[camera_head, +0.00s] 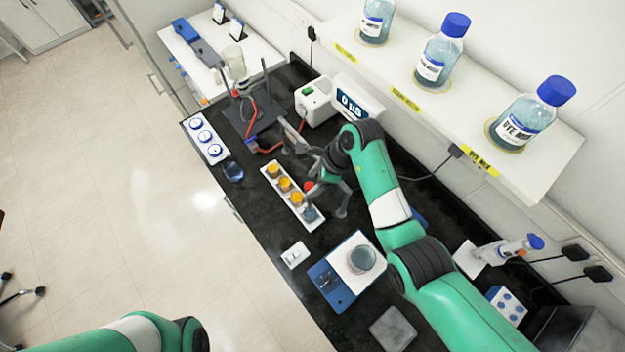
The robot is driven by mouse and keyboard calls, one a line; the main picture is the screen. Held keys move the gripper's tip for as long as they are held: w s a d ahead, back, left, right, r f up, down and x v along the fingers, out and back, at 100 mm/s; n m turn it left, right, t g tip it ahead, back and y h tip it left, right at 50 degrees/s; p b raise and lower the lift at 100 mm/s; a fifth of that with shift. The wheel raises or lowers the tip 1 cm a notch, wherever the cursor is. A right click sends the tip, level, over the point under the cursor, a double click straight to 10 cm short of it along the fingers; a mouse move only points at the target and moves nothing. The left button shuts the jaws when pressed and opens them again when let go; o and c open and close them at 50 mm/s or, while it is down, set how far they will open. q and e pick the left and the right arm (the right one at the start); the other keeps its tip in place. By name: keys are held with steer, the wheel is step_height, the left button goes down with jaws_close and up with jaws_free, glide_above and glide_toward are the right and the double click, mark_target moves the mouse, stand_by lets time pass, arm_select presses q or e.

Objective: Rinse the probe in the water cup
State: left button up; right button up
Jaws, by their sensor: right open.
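My right gripper (326,198) is open, its dark fingers spread over the right edge of the white strip of cups. No probe can be picked out for certain. A small red piece (309,186) shows beside the fingers; I cannot tell whether it belongs to a probe. A small dark-blue clear cup (232,171), possibly the water cup, stands near the front edge of the bench. My left gripper is out of view; only part of the left arm shows at bottom left.
The white strip (268,172) holds several cups, most orange. A white holder (215,150) has round blue-ringed places. Blue-capped bottles (437,60) stand on the shelf (400,85) above.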

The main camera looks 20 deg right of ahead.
steer(key=p+v, duration=0.2)
steer(key=v, duration=0.9)
steer(key=shift+p, duration=0.35)
steer(key=shift+r, duration=0.1)
